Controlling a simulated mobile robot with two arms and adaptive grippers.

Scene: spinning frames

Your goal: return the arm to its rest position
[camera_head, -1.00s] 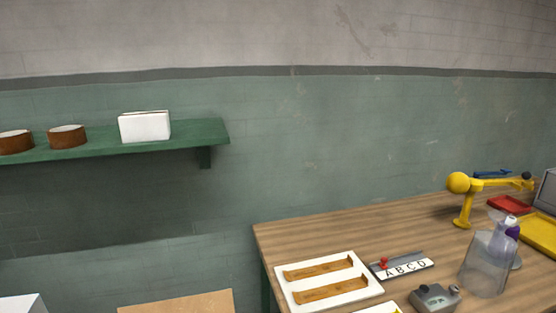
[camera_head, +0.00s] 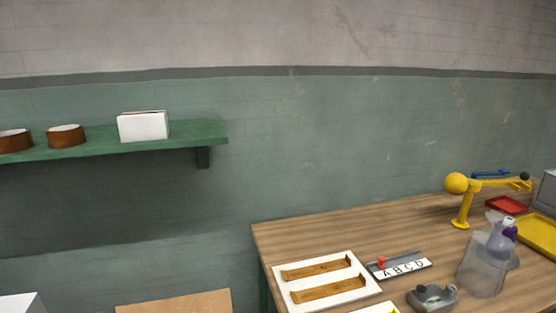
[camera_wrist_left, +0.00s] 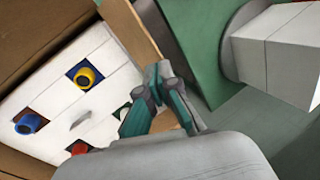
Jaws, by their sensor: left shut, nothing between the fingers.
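My left gripper (camera_wrist_left: 160,105) shows in the left wrist view, its dark and teal fingers closed together with nothing between them. Behind it to the left is a white board (camera_wrist_left: 60,100) with square holes holding coloured round pieces, among them a yellow and blue one (camera_wrist_left: 85,76) and a blue one (camera_wrist_left: 30,122). I cannot tell how far the fingers are from the board. Neither gripper shows in the head view, and my right gripper is in no view.
A wooden table (camera_head: 420,225) at the right bears a white tray (camera_head: 362,283), a lettered strip (camera_head: 405,266), a grey device (camera_head: 433,297), a clear container (camera_head: 485,265) and a yellow lamp-like stand (camera_head: 463,200). A green shelf (camera_head: 190,140) is on the left wall. A large grey block (camera_wrist_left: 280,50) is near the wrist.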

